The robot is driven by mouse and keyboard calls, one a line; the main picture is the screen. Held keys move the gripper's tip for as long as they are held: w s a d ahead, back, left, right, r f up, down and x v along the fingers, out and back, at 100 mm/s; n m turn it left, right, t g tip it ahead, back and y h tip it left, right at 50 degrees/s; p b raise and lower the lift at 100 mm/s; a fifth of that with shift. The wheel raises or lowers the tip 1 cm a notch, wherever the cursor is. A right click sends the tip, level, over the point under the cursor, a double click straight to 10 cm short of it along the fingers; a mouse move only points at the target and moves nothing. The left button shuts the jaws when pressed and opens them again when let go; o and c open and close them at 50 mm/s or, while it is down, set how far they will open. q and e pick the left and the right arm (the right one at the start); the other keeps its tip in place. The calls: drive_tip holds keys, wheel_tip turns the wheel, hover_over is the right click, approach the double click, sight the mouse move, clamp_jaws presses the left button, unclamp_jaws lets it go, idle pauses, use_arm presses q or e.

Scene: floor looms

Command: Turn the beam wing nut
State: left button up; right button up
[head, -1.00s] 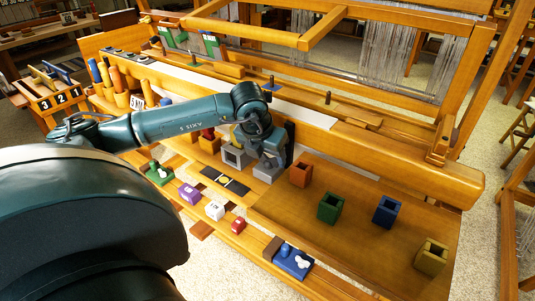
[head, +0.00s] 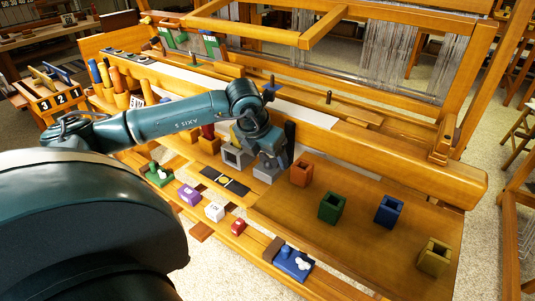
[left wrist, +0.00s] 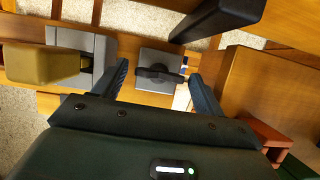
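A dark two-winged part, which looks like the wing nut (left wrist: 160,73), sits on a square grey block (left wrist: 157,56) in the left wrist view. My left gripper (left wrist: 161,78) is open, with one finger on each side of the block and wing nut. I cannot tell whether either finger touches them. In the head view my left gripper (head: 279,158) points down over the grey block (head: 264,173) at the beam, and hides the wing nut. My right gripper is not in view.
A dark upright post (left wrist: 218,18) stands close to the gripper. A yellow block (left wrist: 40,62) in a grey holder (left wrist: 88,43) is beside it. Orange (head: 302,173), green (head: 332,207), blue (head: 388,211) and yellow (head: 434,257) open boxes stand on the board to the right.

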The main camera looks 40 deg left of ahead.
use_arm(q)
drive_tip(key=shift+o, duration=0.8)
drive_tip(key=shift+r, duration=0.25)
drive_tip(key=p+v, duration=0.1)
drive_tip(key=v, duration=1.1)
drive_tip(key=shift+s+r, duration=0.15)
drive_tip(key=shift+r, duration=0.2)
